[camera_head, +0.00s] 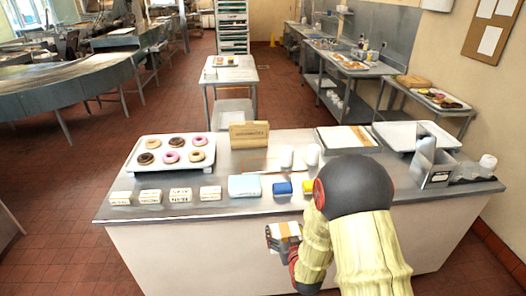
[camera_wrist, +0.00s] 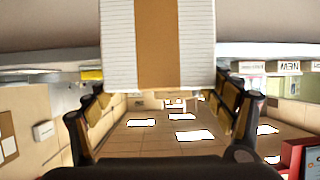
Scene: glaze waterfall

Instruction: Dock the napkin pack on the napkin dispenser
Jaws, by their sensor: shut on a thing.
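The napkin pack is a white block of stacked sheets with a brown band, held in my gripper (camera_head: 284,238). It shows small in the head view (camera_head: 288,230) and large at the top of the wrist view (camera_wrist: 117,45). The fingers (camera_wrist: 162,105) stand on both sides of it. The gripper and pack are in front of the counter's near edge. A grey metal box (camera_head: 437,176) with white contents stands at the counter's right end and looks like the napkin dispenser. It is apart from the pack; my arm is between them in the picture.
Floor shows left of the counter.

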